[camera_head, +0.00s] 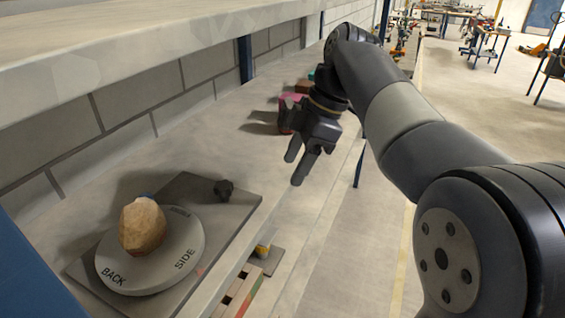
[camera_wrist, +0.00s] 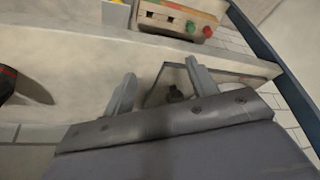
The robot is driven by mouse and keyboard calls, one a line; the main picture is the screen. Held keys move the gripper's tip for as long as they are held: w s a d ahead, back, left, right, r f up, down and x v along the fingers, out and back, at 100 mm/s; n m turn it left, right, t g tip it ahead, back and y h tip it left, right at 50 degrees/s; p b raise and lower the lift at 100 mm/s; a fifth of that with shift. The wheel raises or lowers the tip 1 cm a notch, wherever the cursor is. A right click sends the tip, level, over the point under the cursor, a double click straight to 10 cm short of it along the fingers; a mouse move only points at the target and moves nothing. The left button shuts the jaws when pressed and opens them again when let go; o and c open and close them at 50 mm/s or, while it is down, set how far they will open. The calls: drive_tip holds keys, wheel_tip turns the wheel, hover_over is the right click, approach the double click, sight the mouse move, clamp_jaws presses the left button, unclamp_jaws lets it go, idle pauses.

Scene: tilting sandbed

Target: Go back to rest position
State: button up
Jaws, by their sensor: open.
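My gripper (camera_head: 300,162) hangs over the front part of the grey shelf, with its two fingers apart and nothing between them. In the wrist view the open fingers (camera_wrist: 160,88) point toward the shelf edge. My dark arm reaches in from the right and bends down to it. No rest position is marked in either view.
A tan rock (camera_head: 142,226) sits on a round turntable (camera_head: 177,262) on a dark plate (camera_head: 215,203). Pink and brown blocks stand behind my gripper. An upper shelf (camera_head: 150,30) overhangs the left. The aisle floor (camera_head: 480,110) is open.

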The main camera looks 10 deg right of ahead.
idle(0.3)
drive_tip(key=p, duration=0.3)
approach(223, 184)
wheel_tip(223, 184, down, 5)
drive_tip(key=shift+s+r, duration=0.1)
drive_tip(key=a+f, duration=0.1)
drive_tip(key=a, duration=0.1)
drive_tip(key=shift+s+a+f, duration=0.1)
drive_tip(key=shift+a+f, duration=0.55)
drive_tip(key=shift+f, duration=0.4)
